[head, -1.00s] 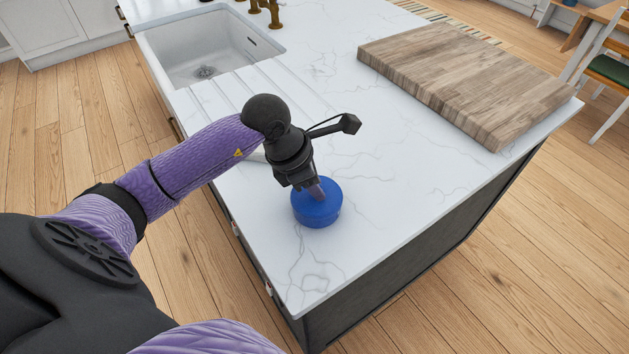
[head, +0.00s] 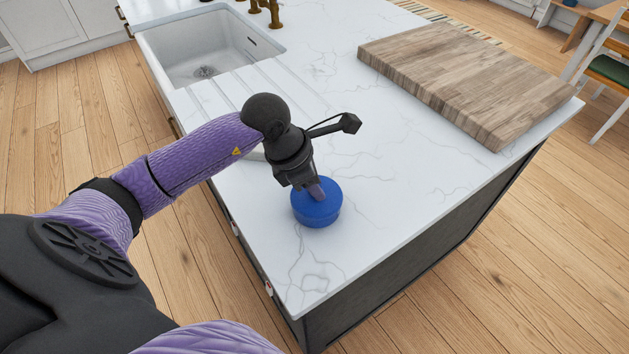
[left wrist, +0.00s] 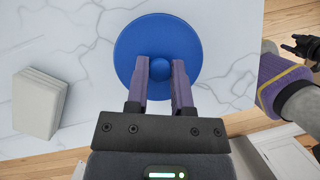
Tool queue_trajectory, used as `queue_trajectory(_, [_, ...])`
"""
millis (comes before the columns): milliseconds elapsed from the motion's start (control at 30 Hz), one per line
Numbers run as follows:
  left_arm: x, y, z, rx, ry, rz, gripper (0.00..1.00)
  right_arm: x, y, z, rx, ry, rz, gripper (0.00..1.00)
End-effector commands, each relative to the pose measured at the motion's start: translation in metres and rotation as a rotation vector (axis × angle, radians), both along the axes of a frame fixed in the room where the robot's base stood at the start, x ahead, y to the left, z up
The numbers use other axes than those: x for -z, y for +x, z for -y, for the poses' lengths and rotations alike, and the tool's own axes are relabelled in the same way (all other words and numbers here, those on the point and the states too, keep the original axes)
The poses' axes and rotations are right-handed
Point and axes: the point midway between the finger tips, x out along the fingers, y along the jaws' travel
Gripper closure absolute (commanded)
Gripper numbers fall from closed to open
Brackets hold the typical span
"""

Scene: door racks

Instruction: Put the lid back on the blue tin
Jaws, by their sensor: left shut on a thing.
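The blue tin (head: 322,220) stands upright on the white marble counter, near its front edge. Its round blue lid (head: 330,190) is over the tin's top; I cannot tell whether it is fully seated. My left gripper (head: 317,191) comes down from above and is shut on the lid's small knob. In the left wrist view, the lid (left wrist: 160,35) hides the tin, and its knob (left wrist: 160,69) sits between the fingers of my left gripper (left wrist: 160,80). My right gripper (left wrist: 303,47) shows small at the right edge of that view; its jaw state is unclear.
A thick wooden board (head: 465,80) lies at the back right of the counter (head: 390,220). A sink (head: 205,48) is set into the back left. A pale block (left wrist: 40,103) lies beside the lid. The counter right of the tin is clear.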

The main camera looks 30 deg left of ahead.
Motion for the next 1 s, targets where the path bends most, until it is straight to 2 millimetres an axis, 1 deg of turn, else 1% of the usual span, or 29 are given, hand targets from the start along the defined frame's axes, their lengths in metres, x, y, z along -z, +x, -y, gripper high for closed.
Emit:
queue_trajectory(100, [0.0026,0.0001,0.0,0.0,0.0,0.0,1.0,0.0031,-0.0004,-0.0001,0.0,0.001,-0.001,0.41])
queue_trajectory(900, [0.0023,0.0001,-0.0002,0.0,0.0,0.0,1.0,0.0043,-0.0003,-0.0003,-0.001,0.001,-0.001,0.41])
queue_trajectory(933, [0.0023,0.0001,-0.0002,0.0,0.0,0.0,0.69,0.0043,-0.0003,-0.0003,-0.001,0.001,-0.001,0.41])
queue_trajectory(967, [0.0023,0.0001,-0.0002,0.0,0.0,0.0,0.63,0.0043,-0.0002,-0.0004,-0.001,0.001,-0.001,0.41])
queue_trajectory(1000, [0.0023,0.0001,-0.0002,0.0,0.0,0.0,0.54,0.0043,-0.0002,-0.0004,-0.001,0.001,-0.001,0.41])
